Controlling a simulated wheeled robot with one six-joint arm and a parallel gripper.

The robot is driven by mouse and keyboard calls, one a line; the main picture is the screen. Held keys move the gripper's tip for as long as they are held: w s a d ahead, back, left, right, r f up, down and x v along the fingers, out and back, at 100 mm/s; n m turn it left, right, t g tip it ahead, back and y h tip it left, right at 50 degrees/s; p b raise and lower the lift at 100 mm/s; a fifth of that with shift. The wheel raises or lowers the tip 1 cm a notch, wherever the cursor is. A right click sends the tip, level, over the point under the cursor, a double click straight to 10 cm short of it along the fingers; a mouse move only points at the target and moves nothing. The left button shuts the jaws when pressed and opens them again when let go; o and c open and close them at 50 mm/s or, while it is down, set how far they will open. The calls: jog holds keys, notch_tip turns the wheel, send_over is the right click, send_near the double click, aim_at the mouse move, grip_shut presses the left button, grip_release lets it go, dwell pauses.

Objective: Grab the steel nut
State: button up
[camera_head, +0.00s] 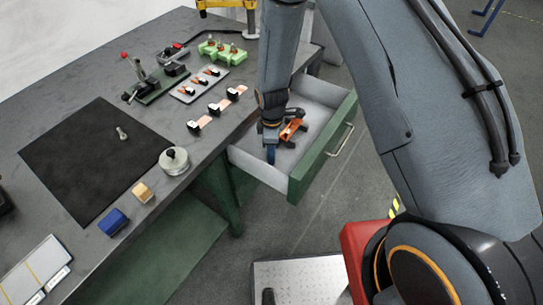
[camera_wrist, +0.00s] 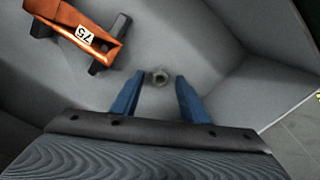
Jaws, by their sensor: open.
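In the wrist view the steel nut (camera_wrist: 160,76) lies on the grey floor of the open drawer (camera_head: 334,141). It is a small grey ring with a dark hole. My gripper (camera_wrist: 157,86) is open, with its two blue fingers on either side of the nut's line, and the nut shows just beyond and between the tips. I cannot tell the exact height of the tips above the floor. In the head view my gripper (camera_head: 270,156) reaches down into the drawer, and the nut cannot be made out there.
An orange tool marked 75 (camera_wrist: 88,24) lies in the drawer left of the nut; it also shows in the head view (camera_head: 291,129). Drawer walls close in around my gripper. The workbench (camera_head: 215,135) holds a black mat (camera_head: 90,160), a round weight (camera_head: 174,160) and several small parts.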

jog(key=shift+f, duration=0.35)
grip_shut()
